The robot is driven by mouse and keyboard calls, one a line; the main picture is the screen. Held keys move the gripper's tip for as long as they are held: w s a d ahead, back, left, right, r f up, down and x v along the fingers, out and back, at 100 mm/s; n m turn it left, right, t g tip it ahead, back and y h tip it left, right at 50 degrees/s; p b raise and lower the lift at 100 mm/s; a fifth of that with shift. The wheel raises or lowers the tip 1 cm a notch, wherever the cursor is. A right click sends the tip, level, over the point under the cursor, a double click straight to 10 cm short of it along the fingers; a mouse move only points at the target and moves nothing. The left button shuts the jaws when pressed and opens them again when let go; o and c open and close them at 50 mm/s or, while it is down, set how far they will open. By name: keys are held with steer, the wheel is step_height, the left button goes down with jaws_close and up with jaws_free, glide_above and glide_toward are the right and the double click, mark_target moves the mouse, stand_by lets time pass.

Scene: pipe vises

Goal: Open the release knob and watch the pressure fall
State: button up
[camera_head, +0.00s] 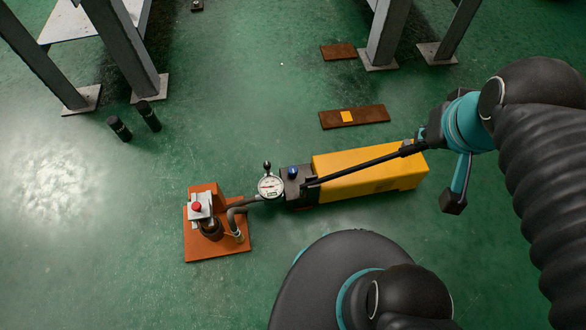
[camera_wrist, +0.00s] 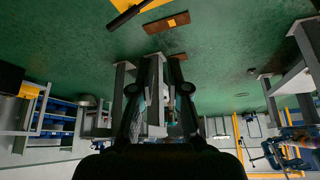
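A yellow hand pump (camera_head: 370,171) with a long black lever (camera_head: 365,163) lies on the green floor in the head view. A blue knob (camera_head: 293,172) sits on its dark end block (camera_head: 298,186); it looks like the release knob. A round white pressure gauge (camera_head: 270,187) is beside that block; its needle is too small to read. In the wrist view the lever (camera_wrist: 128,14) and part of the yellow pump (camera_wrist: 153,4) show at the top edge. My gripper (camera_wrist: 160,90) appears open and empty, its fingers apart. It is well right of the knob.
A hose (camera_head: 237,207) runs from the gauge to a fixture on an orange plate (camera_head: 203,250) with a red-topped part (camera_head: 197,207). Rusty plates (camera_head: 370,115), two black cylinders (camera_head: 120,129) and grey table legs (camera_head: 388,30) stand beyond. Floor at left is clear.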

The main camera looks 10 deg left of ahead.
steer(key=o, duration=0.7)
steer(key=shift+w+a+f+n+g+b, duration=0.2)
steer(key=shift+a+f, duration=0.15)
steer(key=shift+f, duration=0.25)
steer(key=shift+w+a+f+n+g+b, duration=0.1)
steer(key=shift+w+a+f+g, duration=0.15)
steer(key=shift+f, duration=0.3)
steer(key=n+g+b, duration=0.4)
steer(key=g, duration=0.1)
glide_toward(293, 169)
step_height(293, 169, down, 9)
steer(key=shift+s+f+b, duration=0.1)
steer(key=shift+s+b, duration=0.05)
steer(key=shift+b, duration=0.65)
steer(key=c, duration=1.2)
